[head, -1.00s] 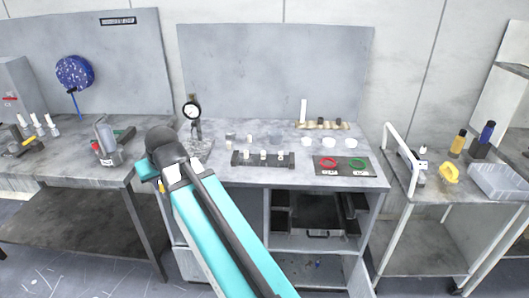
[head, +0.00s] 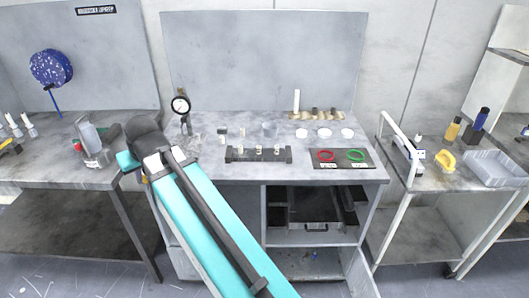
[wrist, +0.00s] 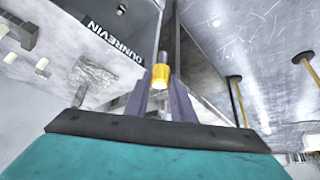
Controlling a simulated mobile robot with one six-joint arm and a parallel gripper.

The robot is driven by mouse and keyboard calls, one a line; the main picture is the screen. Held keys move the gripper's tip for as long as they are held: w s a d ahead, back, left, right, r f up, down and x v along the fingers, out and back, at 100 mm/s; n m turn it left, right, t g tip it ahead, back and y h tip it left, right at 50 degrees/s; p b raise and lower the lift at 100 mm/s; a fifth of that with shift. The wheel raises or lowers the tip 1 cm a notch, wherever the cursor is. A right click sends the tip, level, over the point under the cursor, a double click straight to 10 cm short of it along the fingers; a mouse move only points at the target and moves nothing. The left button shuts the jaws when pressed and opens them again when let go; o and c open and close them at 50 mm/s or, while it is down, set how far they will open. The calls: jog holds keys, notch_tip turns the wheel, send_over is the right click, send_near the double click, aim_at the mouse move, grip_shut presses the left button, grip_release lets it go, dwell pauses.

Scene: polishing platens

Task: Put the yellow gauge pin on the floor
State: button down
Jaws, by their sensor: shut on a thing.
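In the wrist view, the yellow gauge pin (wrist: 160,75) is held between the two purple-grey fingers of my gripper (wrist: 160,88). Its yellow body faces the camera and a thin grey end sticks out beyond it. My gripper is shut on the pin. In the head view, my gripper is mostly hidden behind my own arm, in front of the gap between the left table and the middle bench. The grey floor (head: 75,270) shows at the bottom left of the head view.
The left table (head: 55,174) and the middle bench (head: 215,172) stand close on either side of my arm. The bench holds a dial gauge (head: 181,105), a dark rack (head: 258,155) and white dishes. A white-railed cart (head: 425,185) stands at the right.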

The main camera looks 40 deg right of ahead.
jog(key=shift+d, duration=0.1)
jog(key=shift+d, duration=0.45)
jog(key=shift+d, duration=0.1)
jog(key=s+d+f+m+h+b, duration=0.1)
jog(key=s+d, duration=0.2)
jog(key=d, duration=0.9)
jog(key=s+d+f+m+h+b, duration=0.15)
jog(key=s+d, duration=0.25)
jog(key=d, duration=0.9)
jog(key=s+d+m+b, duration=0.1)
jog(key=s+d, duration=0.6)
jog(key=d, duration=0.3)
jog(key=s+d+m+b, duration=0.1)
jog(key=s+d+m, duration=0.1)
jog(key=s+d, duration=0.6)
jog(key=shift+d+f+g, duration=0.4)
jog(key=shift+d, duration=0.6)
jog(key=shift+h, duration=0.25)
jog(key=w+d+f+p, duration=0.1)
jog(key=w+d+p, duration=0.2)
jog(key=w+d, duration=0.7)
jog(key=shift+w+d+f, duration=0.2)
jog(key=shift+d+f, duration=0.05)
jog(key=shift+d, duration=0.2)
